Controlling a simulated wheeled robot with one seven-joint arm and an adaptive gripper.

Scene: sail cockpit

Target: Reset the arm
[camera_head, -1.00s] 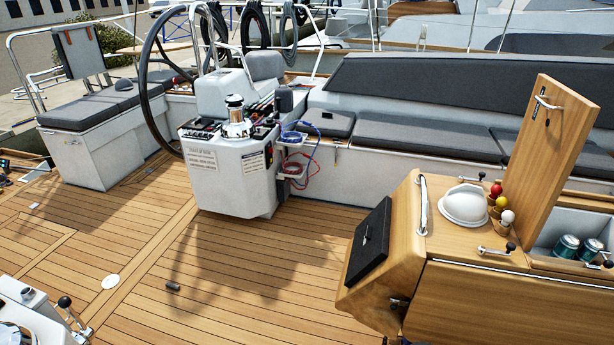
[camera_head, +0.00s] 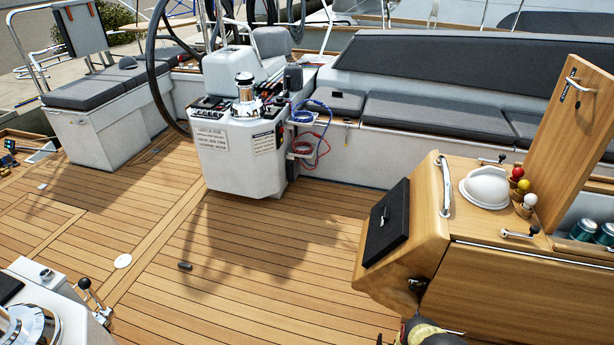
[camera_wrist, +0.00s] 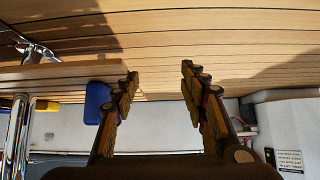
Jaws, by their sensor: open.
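My gripper (camera_wrist: 157,85) is open in the wrist view, with a wide gap between its two fingers and nothing held there. Teak deck planks show beyond the fingertips. In the head view only a dark and yellow part of my arm shows at the bottom edge, near the wooden cabinet; the fingertips cannot be made out there.
The wooden cabinet (camera_head: 520,290) with a raised lid (camera_head: 568,110) stands at the right, bearing a white dome (camera_head: 487,188). The helm console (camera_head: 238,150) and steering wheel stand at the back.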

